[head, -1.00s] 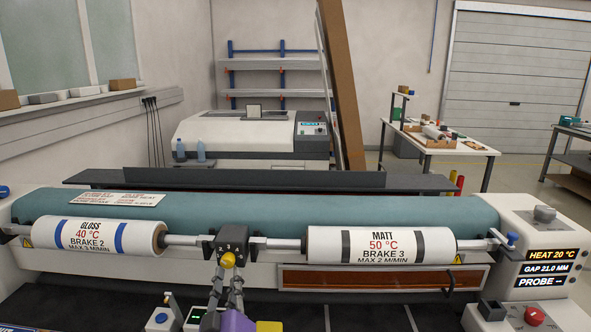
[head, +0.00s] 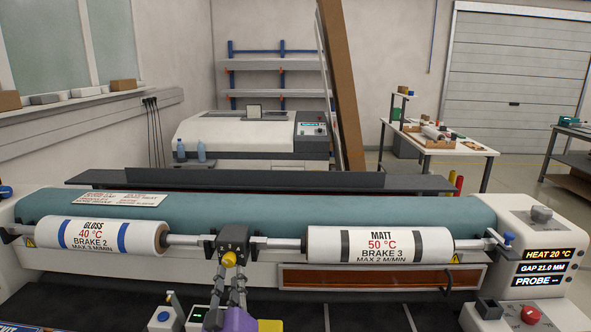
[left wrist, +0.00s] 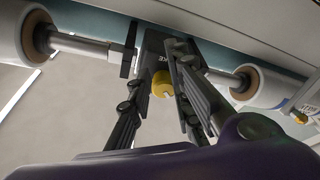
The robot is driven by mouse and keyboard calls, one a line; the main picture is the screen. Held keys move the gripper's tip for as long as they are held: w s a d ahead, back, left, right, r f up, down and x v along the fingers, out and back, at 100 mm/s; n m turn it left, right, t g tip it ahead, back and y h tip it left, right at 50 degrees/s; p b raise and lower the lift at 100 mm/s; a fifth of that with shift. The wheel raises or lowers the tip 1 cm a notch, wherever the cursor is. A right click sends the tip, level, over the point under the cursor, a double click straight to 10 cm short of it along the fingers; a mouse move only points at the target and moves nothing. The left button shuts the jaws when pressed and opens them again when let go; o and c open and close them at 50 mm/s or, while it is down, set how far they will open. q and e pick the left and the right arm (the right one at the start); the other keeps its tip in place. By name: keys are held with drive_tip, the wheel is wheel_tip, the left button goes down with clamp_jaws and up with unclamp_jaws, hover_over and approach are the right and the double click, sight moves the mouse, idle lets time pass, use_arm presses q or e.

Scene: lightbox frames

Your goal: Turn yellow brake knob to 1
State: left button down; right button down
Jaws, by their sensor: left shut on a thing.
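The yellow brake knob (head: 229,259) sits on the front of a dark block (head: 233,238) between the two rolls. The numbers on the block are too small to read now. My left gripper (head: 232,272) reaches up from below, with its fingertips at the knob. In the left wrist view the yellow knob (left wrist: 162,84) shows between the two fingers (left wrist: 158,75), which are closed about it. The knob's pointer and exact setting are hidden or too small to tell. My right gripper is not in view.
A GLOSS roll (head: 100,236) is left of the block and a MATT roll (head: 380,243) is right. A teal roller (head: 300,211) runs behind them. A control box (head: 545,250) with displays stands at the right. A small green display (head: 197,315) is at the lower left.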

use_arm(q)
drive_tip(key=shift+w+d+r, duration=0.15)
drive_tip(key=shift+d+r, duration=0.6)
drive_tip(key=shift+r, duration=0.15)
drive_tip(key=shift+f, duration=0.25)
drive_tip(key=shift+s+d+t, duration=0.2)
drive_tip(key=shift+s+t, duration=0.1)
drive_tip(key=v, duration=0.3)
drive_tip(key=a+v, duration=0.1)
drive_tip(key=v, duration=0.1)
drive_tip(key=shift+s+r, duration=0.1)
drive_tip(key=shift+s, duration=0.2)
drive_tip(key=shift+a, duration=0.1)
